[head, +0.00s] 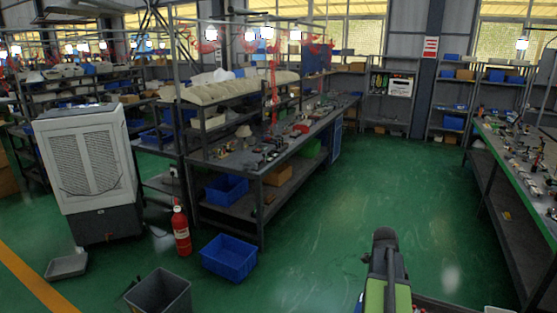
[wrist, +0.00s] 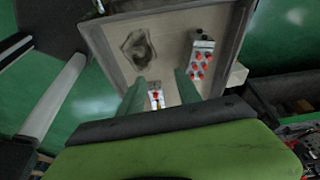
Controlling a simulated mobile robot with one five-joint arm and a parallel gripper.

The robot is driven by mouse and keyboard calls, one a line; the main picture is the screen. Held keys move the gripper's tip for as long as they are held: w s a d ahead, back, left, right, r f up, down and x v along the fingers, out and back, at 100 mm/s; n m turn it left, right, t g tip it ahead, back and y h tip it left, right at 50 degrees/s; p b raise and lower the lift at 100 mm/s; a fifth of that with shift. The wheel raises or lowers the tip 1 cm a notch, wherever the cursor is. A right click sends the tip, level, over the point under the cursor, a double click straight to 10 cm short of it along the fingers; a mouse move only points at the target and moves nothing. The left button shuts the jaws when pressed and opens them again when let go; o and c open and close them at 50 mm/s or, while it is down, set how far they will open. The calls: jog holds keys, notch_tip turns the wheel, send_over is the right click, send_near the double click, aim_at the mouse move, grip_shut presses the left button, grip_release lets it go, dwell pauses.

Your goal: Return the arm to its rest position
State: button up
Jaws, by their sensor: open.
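My gripper (wrist: 160,78) is open in the wrist view, its two greenish fingers apart over a light tray-like container (wrist: 170,30). Between and below the fingers is a small white piece with red on it (wrist: 156,97); I cannot tell whether it touches them. A pale block with several red caps (wrist: 200,62) lies inside the container, right of the fingers. A dark-edged hollow shape (wrist: 138,48) shows at its left. In the head view my green and black arm (head: 386,275) rises at the bottom edge; its fingertips are not visible there.
A workbench (head: 285,140) with small parts stands ahead left, another bench (head: 510,165) at the right. A blue crate (head: 229,257), a red extinguisher (head: 181,232), a grey bin (head: 160,293) and a white cooler (head: 88,170) stand left. Green floor (head: 380,185) between the benches is clear.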

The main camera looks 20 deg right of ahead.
jog(key=w+a+n+t, duration=0.1)
jog(key=w+a+n, duration=0.45)
jog(key=a, duration=0.75)
jog(key=w+a+n+t, duration=0.1)
jog(key=w+a+n, duration=0.2)
jog(key=w+a, duration=0.8)
jog(key=s+a+f+n+y, duration=0.1)
jog(key=s+a+n+y, duration=0.1)
jog(key=a+n, duration=1.6)
jog(key=a, duration=0.4)
jog(key=shift+a+f+n+t+y, duration=0.2)
jog(key=shift+n+t+y, duration=0.1)
jog(key=shift+n+t, duration=0.1)
jog(key=shift+s, duration=0.1)
jog(key=shift+c, duration=0.5)
jog(key=shift+d, duration=0.1)
